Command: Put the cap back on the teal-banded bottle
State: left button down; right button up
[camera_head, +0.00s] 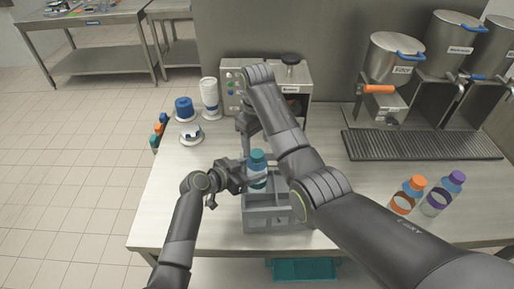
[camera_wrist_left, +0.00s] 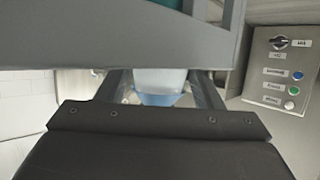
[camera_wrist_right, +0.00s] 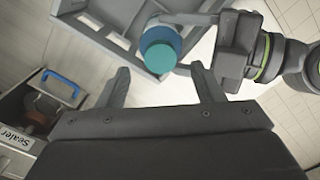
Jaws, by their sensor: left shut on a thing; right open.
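The teal-banded bottle (camera_head: 258,180) has a white-blue body and is held roughly upright at the grey crate's back left side. A teal cap (camera_head: 257,156) sits on its top; the cap also shows from above in the right wrist view (camera_wrist_right: 160,50). My left gripper (camera_head: 256,180) is shut around the bottle's body, which shows between its fingers in the left wrist view (camera_wrist_left: 160,82). My right gripper (camera_head: 243,124) is open and empty, behind the bottle and apart from the cap. Its spread fingers show in the right wrist view (camera_wrist_right: 160,85).
The grey crate (camera_head: 262,218) stands at the table's front, partly hidden by my right arm. Orange-capped (camera_head: 408,195) and purple-capped (camera_head: 442,193) bottles stand at right. A sealer machine (camera_head: 300,80), cup stack (camera_head: 209,97) and drip tray (camera_head: 420,145) are further back.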

jog(key=shift+r, duration=1.85)
pick_arm(q)
jog(key=shift+c, duration=1.5)
grip_release()
jog(key=shift+a, duration=0.15)
pick_arm(e)
jog(key=shift+f, duration=0.1)
notch_tip(320, 180, down, 4)
jog(key=b, duration=0.4)
pick_arm(q)
jog(key=v, duration=1.7)
jog(key=shift+s, duration=0.15)
jog(key=shift+a, duration=0.1)
pick_arm(e)
jog(key=shift+a, duration=0.1)
